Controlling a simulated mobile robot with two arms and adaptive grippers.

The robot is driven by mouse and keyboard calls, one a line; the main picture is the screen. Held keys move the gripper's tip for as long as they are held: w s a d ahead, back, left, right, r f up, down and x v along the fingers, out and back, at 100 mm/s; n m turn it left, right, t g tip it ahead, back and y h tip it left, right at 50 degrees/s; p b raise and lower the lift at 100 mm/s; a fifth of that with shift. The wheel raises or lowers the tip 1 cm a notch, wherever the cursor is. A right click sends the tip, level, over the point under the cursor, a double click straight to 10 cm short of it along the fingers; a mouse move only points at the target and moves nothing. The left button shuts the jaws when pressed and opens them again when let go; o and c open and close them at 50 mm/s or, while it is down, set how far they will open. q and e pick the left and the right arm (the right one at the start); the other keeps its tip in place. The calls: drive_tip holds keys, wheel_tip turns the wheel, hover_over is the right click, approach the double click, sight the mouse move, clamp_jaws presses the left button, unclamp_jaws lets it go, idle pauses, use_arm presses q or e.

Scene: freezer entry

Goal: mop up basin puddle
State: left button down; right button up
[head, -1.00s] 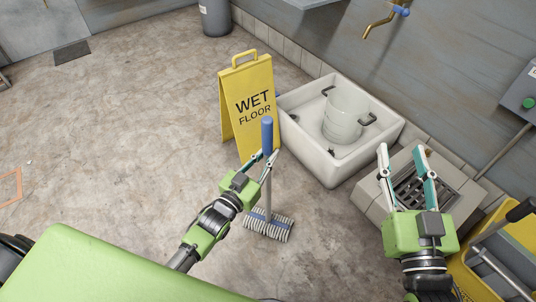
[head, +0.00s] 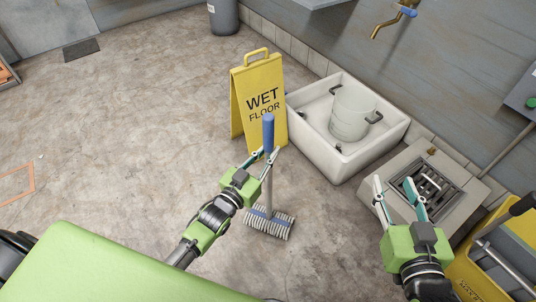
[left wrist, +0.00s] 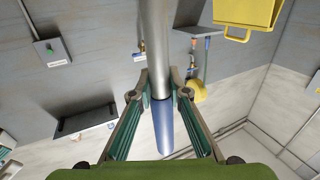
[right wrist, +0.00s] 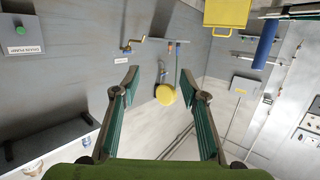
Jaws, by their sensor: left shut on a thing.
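A mop (head: 270,222) with a striped head, grey pole and blue grip stands nearly upright on the floor. My left gripper (head: 266,154) is shut on its handle just below the blue grip, which also shows in the left wrist view (left wrist: 163,125). The white basin (head: 333,169) stands beyond the mop, to its right. A whitish translucent bucket (head: 352,114) with dark handles is inside the basin. I cannot make out a puddle clearly. My right gripper (head: 393,183) is open and empty, in front of the drain block.
A drain block with a grate (head: 430,186) is right of the basin. A yellow mop bucket (head: 468,285) is at the lower right. A tap (head: 390,22) is on the wall. Floor at left is mostly clear.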

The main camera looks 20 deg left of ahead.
sight(265, 140)
use_arm(q)
drive_tip(key=shift+r, duration=0.35)
drive_tip(key=shift+r+p, duration=0.45)
drive_tip(key=shift+p, duration=0.2)
drive_tip(key=shift+r+p, duration=0.65)
drive_tip(key=shift+r, duration=0.05)
use_arm(e)
drive_tip(key=shift+s+d+f+g+h, duration=1.1)
drive_tip(key=shift+s+d+f+g, duration=0.8)
drive_tip(key=shift+s+f+g, duration=2.4)
use_arm(q)
drive_tip(key=shift+r, duration=0.25)
drive_tip(key=shift+r+p, duration=0.3)
drive_tip(key=shift+p, duration=0.25)
drive_tip(key=shift+r+p, duration=1)
drive_tip(key=shift+r, duration=0.25)
use_arm(e)
drive_tip(key=s+d+f+g, duration=0.1)
drive_tip(key=s+f, duration=0.1)
drive_tip(key=s, duration=0.4)
drive_tip(key=s+d+f+g+h, duration=0.1)
drive_tip(key=s+d+f+g, duration=0.1)
drive_tip(key=s, duration=0.3)
drive_tip(key=shift+s+f+m, duration=0.3)
drive_tip(key=shift+s+f, duration=0.1)
